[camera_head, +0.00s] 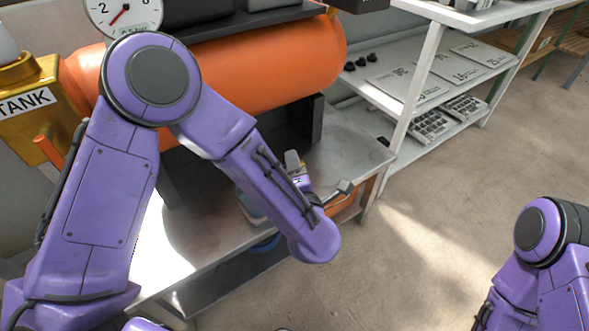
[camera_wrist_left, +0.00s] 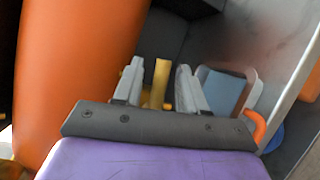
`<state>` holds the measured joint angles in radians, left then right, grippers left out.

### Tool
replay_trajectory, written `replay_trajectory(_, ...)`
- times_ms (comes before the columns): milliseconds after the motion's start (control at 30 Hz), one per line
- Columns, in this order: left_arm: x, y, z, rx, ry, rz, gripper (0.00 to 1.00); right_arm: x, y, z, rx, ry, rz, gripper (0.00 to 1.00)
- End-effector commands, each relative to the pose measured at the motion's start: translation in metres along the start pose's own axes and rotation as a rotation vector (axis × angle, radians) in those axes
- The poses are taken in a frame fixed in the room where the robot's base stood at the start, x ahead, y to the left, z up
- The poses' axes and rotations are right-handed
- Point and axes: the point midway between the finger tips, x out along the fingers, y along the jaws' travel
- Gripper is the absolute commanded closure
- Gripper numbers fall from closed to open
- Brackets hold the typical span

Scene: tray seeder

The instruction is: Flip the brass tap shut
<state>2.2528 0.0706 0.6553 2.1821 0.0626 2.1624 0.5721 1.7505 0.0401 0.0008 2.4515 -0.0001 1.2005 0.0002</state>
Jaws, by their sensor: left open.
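A brass-yellow upright piece, which looks like the tap's lever (camera_wrist_left: 161,82), shows in the left wrist view between my left gripper's (camera_wrist_left: 160,68) two grey fingers. More yellow shows low behind the left finger. The fingers are apart, with gaps visible on both sides of the piece; I cannot tell whether either touches it. In the head view my left gripper (camera_head: 318,176) is over the metal bench beside the orange tank (camera_head: 290,70), partly hidden by my forearm. The tap cannot be made out there. My right arm is at the lower right, its gripper out of frame.
A pressure gauge (camera_head: 124,14) stands above the tank, and a yellow fitting with a TANK label (camera_head: 25,101) is at left. A pale tray (camera_wrist_left: 252,90) sits right of the fingers. White shelving (camera_head: 412,80) stands beyond the metal bench (camera_head: 360,150). Floor at right is clear.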

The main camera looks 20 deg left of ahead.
Motion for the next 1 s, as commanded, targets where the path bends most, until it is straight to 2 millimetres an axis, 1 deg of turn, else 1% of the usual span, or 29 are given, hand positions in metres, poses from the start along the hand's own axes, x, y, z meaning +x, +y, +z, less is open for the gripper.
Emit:
replay_trajectory(233, 0.002, 0.000, 0.000, 0.001, 0.000, 0.000, 0.59, 0.000, 0.000, 0.000, 0.000, -0.001, 0.000, 1.00)
replay_trajectory(267, 0.002, 0.000, 0.000, 0.001, 0.000, 0.000, 0.69, 0.000, 0.000, 0.000, 0.000, -0.001, 0.000, 1.00)
replay_trajectory(300, 0.002, 0.000, 0.000, 0.002, 0.000, 0.000, 0.82, 0.000, 0.000, 0.000, 0.000, -0.001, 0.000, 1.00)
replay_trajectory(367, 0.001, 0.000, 0.000, 0.002, 0.000, 0.000, 1.00, 0.000, 0.000, 0.000, 0.000, -0.001, 0.000, 1.00)
replay_trajectory(567, 0.001, 0.002, 0.000, 0.012, 0.003, -0.004, 1.00, -0.004, 0.000, -0.001, 0.000, 0.000, 0.000, 1.00)
replay_trajectory(733, 0.001, 0.003, 0.001, 0.108, 0.023, -0.044, 1.00, -0.027, 0.003, -0.011, 0.000, 0.001, 0.000, 1.00)
replay_trajectory(800, 0.001, 0.000, 0.000, 0.157, 0.034, -0.066, 1.00, -0.035, 0.003, -0.015, 0.000, 0.001, 0.000, 1.00)
replay_trajectory(867, 0.002, -0.004, -0.001, 0.184, 0.040, -0.076, 1.00, -0.038, 0.003, -0.016, 0.000, 0.001, 0.000, 1.00)
replay_trajectory(1000, 0.002, -0.009, -0.002, 0.192, 0.042, -0.079, 1.00, -0.034, 0.003, -0.015, 0.000, 0.001, 0.000, 1.00)
